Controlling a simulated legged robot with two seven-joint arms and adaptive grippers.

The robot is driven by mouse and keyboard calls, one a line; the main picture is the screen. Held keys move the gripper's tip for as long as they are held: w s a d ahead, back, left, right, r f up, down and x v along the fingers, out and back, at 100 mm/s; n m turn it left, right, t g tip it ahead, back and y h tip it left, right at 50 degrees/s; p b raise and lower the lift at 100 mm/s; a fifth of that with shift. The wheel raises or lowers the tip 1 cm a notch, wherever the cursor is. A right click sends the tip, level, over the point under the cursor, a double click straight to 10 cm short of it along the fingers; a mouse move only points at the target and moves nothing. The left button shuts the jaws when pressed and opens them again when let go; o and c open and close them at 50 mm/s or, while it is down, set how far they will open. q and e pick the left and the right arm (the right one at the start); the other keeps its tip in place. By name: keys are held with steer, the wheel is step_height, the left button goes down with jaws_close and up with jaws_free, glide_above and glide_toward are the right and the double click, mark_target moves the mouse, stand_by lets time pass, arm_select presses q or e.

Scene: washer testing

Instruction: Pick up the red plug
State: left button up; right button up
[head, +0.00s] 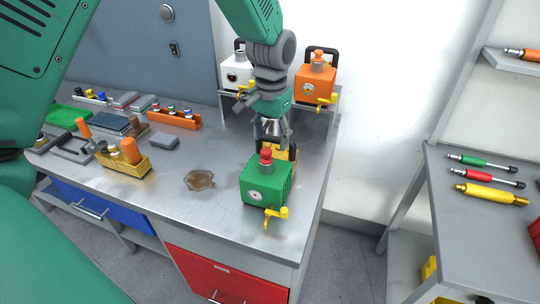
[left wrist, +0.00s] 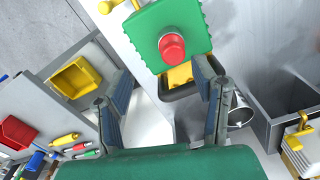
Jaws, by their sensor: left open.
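The red plug (head: 266,154) sits on top of a green box (head: 266,186) with a yellow crank and gauge, near the right end of the steel bench. In the left wrist view the red plug (left wrist: 172,46) is seen from above on the green box (left wrist: 190,20). My left gripper (head: 272,138) points down just above and behind the plug; in the left wrist view its parted fingers (left wrist: 162,80) have nothing between them gripped. The plug lies beyond the fingertips, apart from them. The box's black handle lies close to the fingers. My right gripper does not show.
A white box (head: 236,72) and an orange box (head: 315,80) stand on a raised shelf behind. A brown hexagonal tray (head: 199,180), a yellow bin (head: 124,164) and tools lie left. A side shelf (head: 445,190) with cylinders stands right, across a gap.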

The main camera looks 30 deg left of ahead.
mark_target(267, 152)
arm_select(q)
steer(key=shift+w+f, duration=0.1)
steer(key=shift+f, duration=0.3)
steer(key=shift+a+f, duration=0.1)
steer(key=shift+f, duration=0.15)
steer(key=f, duration=0.1)
steer(key=a+f, duration=0.1)
steer(key=f, duration=0.1)
steer(key=a+f+p, duration=0.1)
steer(key=shift+a+f, duration=0.25)
steer(key=shift+f, duration=0.35)
steer(key=shift+d+r, duration=0.1)
steer(key=shift+d, duration=0.35)
steer(key=shift+d+r, duration=0.15)
steer(key=shift+d, duration=0.35)
steer(key=c, duration=1)
steer(key=shift+a, duration=0.1)
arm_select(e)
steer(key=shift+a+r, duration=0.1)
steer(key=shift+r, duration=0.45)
